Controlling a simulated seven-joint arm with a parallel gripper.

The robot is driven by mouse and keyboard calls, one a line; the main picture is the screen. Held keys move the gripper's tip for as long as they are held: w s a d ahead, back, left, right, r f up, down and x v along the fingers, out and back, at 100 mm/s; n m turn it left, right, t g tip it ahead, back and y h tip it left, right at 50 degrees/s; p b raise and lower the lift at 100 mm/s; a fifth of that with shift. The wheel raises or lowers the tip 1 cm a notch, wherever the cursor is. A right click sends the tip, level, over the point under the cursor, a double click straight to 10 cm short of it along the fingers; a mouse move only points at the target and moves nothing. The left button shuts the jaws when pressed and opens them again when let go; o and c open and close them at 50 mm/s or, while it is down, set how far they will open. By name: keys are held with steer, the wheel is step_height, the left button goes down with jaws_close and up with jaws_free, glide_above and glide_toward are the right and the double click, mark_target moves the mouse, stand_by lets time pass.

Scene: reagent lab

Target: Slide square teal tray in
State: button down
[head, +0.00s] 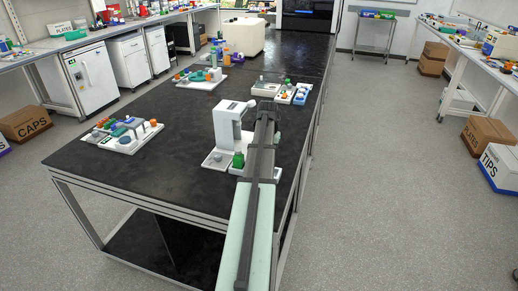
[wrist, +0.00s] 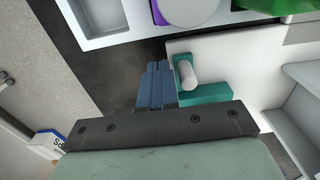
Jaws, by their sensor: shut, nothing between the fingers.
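In the wrist view, a teal piece (wrist: 208,93) with a short pale cylindrical knob (wrist: 187,73) on it sits against a white surface, partly hidden behind my gripper's dark body. I take it for the teal tray; its full outline is not visible. My gripper (wrist: 155,70) has its blue fingers together and empty, just left of the teal piece; I cannot tell whether they touch it. In the head view, my arm reaches over the bench beside a white device (head: 228,125), and the fingers and the teal piece cannot be made out.
A green-capped bottle (head: 238,160) stands at the foot of the device. Racks of small items (head: 120,143) lie on the black bench (head: 165,165) to the left, with more (head: 300,94) behind. In the wrist view, a white tray (wrist: 103,18) borders the top.

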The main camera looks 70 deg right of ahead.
steer(key=shift+w, duration=0.15)
stand_by(0.3)
steer(key=shift+w, duration=4.95)
